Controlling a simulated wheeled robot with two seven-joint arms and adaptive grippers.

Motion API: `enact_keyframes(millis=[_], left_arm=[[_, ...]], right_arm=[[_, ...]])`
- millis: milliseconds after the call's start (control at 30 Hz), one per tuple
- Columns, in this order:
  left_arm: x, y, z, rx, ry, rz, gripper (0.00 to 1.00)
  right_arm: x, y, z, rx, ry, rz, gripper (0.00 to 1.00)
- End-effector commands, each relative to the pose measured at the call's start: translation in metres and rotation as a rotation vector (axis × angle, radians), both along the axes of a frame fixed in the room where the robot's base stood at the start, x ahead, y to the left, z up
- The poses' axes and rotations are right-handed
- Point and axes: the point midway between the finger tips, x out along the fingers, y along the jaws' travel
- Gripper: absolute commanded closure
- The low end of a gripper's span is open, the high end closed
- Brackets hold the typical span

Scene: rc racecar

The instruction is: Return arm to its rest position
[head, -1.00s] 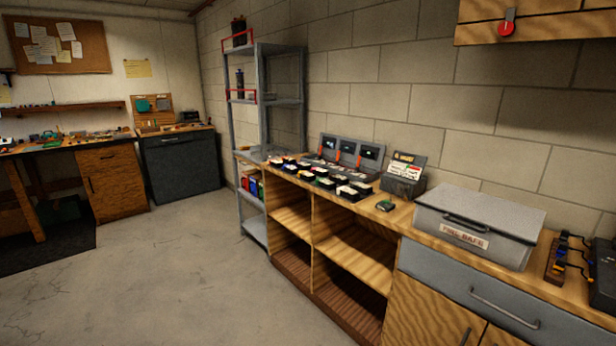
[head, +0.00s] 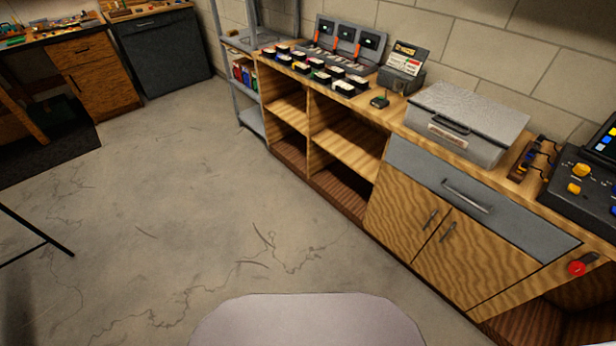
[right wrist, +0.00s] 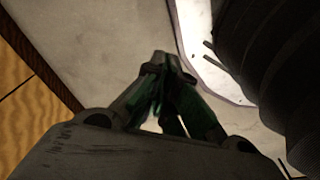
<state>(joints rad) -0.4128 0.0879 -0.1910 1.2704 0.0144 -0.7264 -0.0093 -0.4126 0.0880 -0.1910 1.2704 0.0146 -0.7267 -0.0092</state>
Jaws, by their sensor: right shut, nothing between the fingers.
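My right gripper (right wrist: 160,68) shows in the right wrist view with its fingertips together and nothing between them. It hangs over the grey concrete floor, apart from the wooden cabinet at the left of that view. Part of my own body is close to it on the right. Neither gripper shows in the head view, and my left gripper is out of sight.
A wooden workbench (head: 400,235) with a grey drawer runs along the wall. On it are a grey metal box (head: 465,122), several small packs (head: 320,72), a charger row (head: 348,45) and a dark console (head: 580,185). The floor (head: 150,230) is clear.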

Motion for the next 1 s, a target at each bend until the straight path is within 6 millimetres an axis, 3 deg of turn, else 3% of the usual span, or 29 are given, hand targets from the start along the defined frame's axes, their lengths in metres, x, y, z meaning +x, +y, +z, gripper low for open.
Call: enact_keyframes(millis=[1000], left_arm=[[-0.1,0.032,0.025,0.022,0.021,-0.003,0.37]], right_arm=[[-0.1,-0.032,0.025,-0.022,0.021,0.003,1.0]])
